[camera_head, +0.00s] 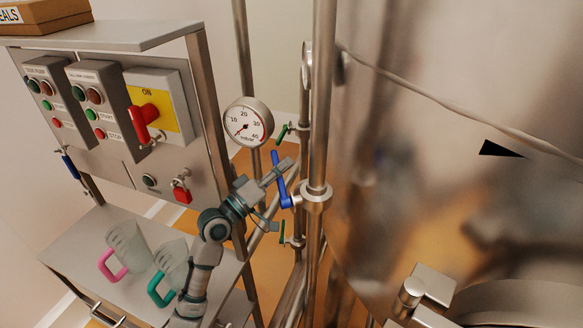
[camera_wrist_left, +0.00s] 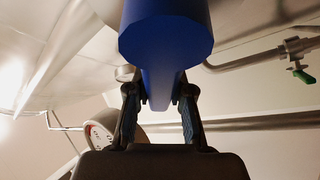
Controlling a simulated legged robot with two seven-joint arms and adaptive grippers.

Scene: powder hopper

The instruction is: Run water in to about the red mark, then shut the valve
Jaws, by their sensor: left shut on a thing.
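The blue valve handle (camera_head: 279,178) sits on a short side fitting left of the upright steel pipe (camera_head: 322,110). It stands nearly upright, its top leaning left. My left gripper (camera_head: 280,172) is shut on this handle. In the left wrist view the blue handle (camera_wrist_left: 165,50) fills the top middle, and its narrow part lies between the two fingers of my left gripper (camera_wrist_left: 160,110). The large steel vessel (camera_head: 450,90) is at the right, with a black triangular pointer (camera_head: 503,149) on it. I cannot make out a red mark or a water level.
A round pressure gauge (camera_head: 248,122) and small green valve handles (camera_head: 282,133) are close to my left arm. A control panel (camera_head: 140,163) with a red switch stands at the left. Two jugs, pink-handled (camera_head: 125,246) and green-handled (camera_head: 172,266), stand on the shelf below.

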